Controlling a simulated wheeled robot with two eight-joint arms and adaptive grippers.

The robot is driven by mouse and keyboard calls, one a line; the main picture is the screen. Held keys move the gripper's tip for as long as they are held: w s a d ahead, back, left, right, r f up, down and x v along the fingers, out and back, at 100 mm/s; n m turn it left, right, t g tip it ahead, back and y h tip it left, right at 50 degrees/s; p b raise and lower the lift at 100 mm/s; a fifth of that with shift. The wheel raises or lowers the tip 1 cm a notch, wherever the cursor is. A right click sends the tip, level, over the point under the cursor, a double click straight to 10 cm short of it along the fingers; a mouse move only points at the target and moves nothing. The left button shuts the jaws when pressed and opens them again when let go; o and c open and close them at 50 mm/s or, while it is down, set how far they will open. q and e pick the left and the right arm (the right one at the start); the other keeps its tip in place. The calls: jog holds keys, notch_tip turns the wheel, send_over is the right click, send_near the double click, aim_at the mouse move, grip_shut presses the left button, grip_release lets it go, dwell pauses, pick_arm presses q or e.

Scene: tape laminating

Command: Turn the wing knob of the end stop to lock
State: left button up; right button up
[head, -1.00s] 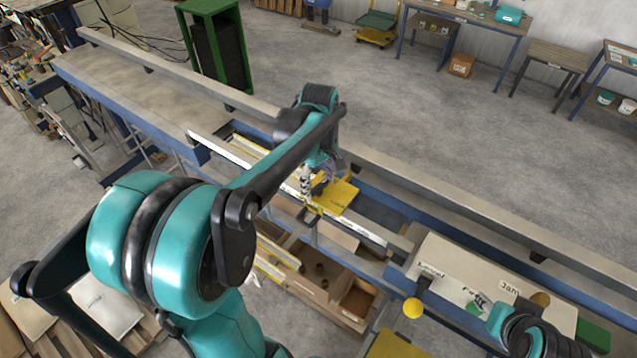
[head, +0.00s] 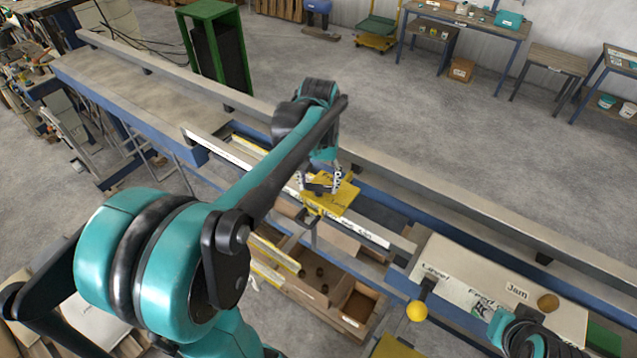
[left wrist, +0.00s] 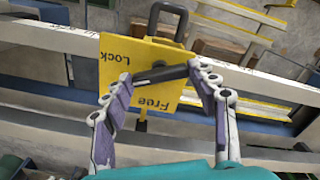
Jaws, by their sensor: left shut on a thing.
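The end stop is a yellow plate (head: 345,197) on the long pale rail; in the left wrist view the plate (left wrist: 120,68) carries the words "Lock" and "Free", upside down. Its wing knob is a dark bar (left wrist: 160,76) lying across the plate, slightly tilted, between the two words. My left gripper (left wrist: 160,80) has one finger at each end of the bar and is shut on it; it also shows over the plate in the head view (head: 319,184). A dark loop handle (left wrist: 168,20) stands at the plate's edge. Only part of my right arm shows; its fingers cannot be seen.
A pale control panel (head: 470,280) with labels and a yellow-ball lever (head: 416,310) stands at the right of the rail. An open cardboard box (head: 355,305) sits below the rail. A long grey beam (head: 430,200) runs behind the end stop.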

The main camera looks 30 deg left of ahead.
aim_at(319, 186)
pick_arm(q)
jog(key=m, duration=0.4)
jog(key=shift+m+b, duration=0.35)
jog(key=shift+m, duration=0.35)
jog(key=o, duration=1.2)
jog(key=shift+c, duration=0.2)
notch_tip(319, 186, up, 12)
